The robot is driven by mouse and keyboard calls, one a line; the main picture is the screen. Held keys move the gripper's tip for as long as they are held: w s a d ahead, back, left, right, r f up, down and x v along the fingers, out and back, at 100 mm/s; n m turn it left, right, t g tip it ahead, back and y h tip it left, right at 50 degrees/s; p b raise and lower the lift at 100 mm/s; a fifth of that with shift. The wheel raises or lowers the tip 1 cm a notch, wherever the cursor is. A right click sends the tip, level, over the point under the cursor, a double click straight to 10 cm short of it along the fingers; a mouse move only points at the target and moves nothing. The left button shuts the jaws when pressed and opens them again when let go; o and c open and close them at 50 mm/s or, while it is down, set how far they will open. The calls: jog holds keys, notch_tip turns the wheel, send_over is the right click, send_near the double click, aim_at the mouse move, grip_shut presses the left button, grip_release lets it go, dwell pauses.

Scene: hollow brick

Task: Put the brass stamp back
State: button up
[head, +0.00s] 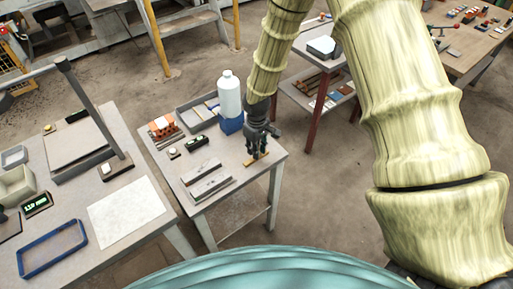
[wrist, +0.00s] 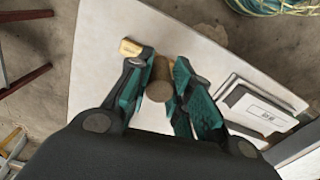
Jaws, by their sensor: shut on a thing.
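My gripper (head: 257,148) is low over the front right part of the small grey table (head: 226,172). In the wrist view its teal fingers (wrist: 158,78) are closed around a brown, round-ended piece (wrist: 160,91), which I take to be the handle of the brass stamp. The stamp's lower end is hidden by the fingers. A yellow-brown block (head: 256,160) lies on the table right under the gripper. One end of it shows beyond the left finger in the wrist view (wrist: 131,47). I cannot tell whether the stamp touches it.
A reddish hollow brick (head: 162,125) and a grey tray (head: 190,114) are farther back. The table's right edge is close.

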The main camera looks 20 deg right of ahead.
jog(key=o, duration=0.8)
jog(key=shift+r, duration=0.15)
notch_tip(320, 180, up, 12)
jog(key=b, duration=0.3)
jog(key=shift+b, duration=0.4)
